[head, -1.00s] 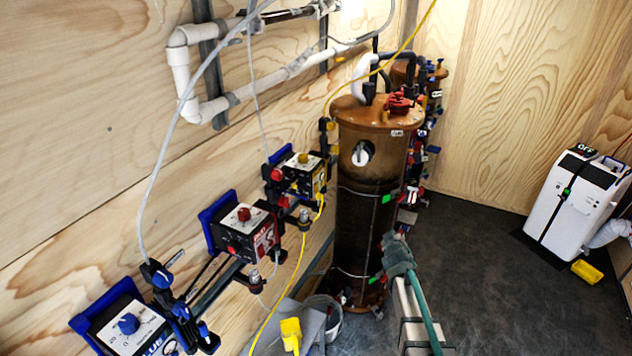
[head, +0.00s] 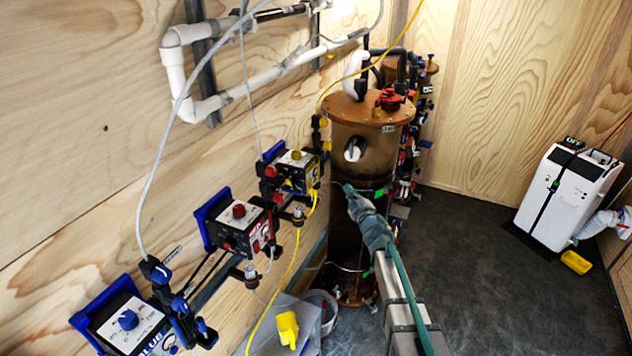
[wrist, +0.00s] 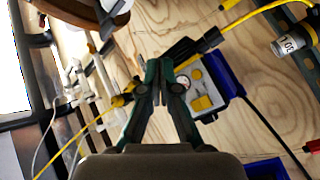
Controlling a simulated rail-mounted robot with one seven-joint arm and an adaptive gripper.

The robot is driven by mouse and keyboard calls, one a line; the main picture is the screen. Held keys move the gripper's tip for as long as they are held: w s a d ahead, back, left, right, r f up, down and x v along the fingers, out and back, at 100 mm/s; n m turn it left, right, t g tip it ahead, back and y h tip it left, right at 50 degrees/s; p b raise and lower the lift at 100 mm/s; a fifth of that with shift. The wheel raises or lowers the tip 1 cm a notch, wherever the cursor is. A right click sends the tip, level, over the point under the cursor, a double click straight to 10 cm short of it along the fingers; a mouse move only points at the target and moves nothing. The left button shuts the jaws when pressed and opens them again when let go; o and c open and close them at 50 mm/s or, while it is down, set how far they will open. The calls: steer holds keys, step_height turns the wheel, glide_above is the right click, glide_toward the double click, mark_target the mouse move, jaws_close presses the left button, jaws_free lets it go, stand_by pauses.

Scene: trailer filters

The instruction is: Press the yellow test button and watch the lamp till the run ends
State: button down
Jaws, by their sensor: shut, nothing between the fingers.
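The box with yellow fittings (head: 297,172) is on the left wall, the farthest of the three control boxes. In the wrist view its pale face (wrist: 212,87) shows beside my right finger, with a yellow knob (wrist: 196,74) and a yellow block (wrist: 203,103); I cannot tell which is the test button. A small round white dial (wrist: 184,82) is partly behind the finger. I cannot make out a lit lamp. My gripper (wrist: 159,64) is shut and empty; in the head view its tip (head: 347,189) is right of the box, in front of the brown tank.
The brown tank (head: 350,240) stands behind my arm. A red-knob box (head: 240,225) and a blue-knob box (head: 130,325) are nearer on the wall. A yellow cable (head: 290,270) hangs below the yellow box.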

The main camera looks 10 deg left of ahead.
mark_target(316, 180)
steer(key=shift+a, duration=0.15)
steer(key=shift+w+a+b, duration=0.4)
steer(key=shift+a+b, duration=0.3)
steer(key=shift+a, duration=0.65)
steer(key=shift+w+a+b, duration=0.45)
steer(key=shift+a+b, duration=0.25)
steer(key=shift+a, duration=0.65)
steer(key=shift+w+a+b, duration=0.4)
steer(key=shift+a+b, duration=0.3)
steer(key=shift+a, duration=0.65)
steer(key=shift+a, duration=0.2)
steer(key=shift+w+a, duration=0.1)
steer(key=shift+a, duration=0.15)
steer(key=shift+w+a+b, duration=0.1)
steer(key=shift+a+b, duration=0.25)
steer(key=shift+b, duration=0.05)
steer(key=shift+s+d+p, duration=0.25)
steer(key=shift+d+p, duration=0.25)
steer(key=shift+d, duration=0.25)
steer(key=shift+d, duration=0.1)
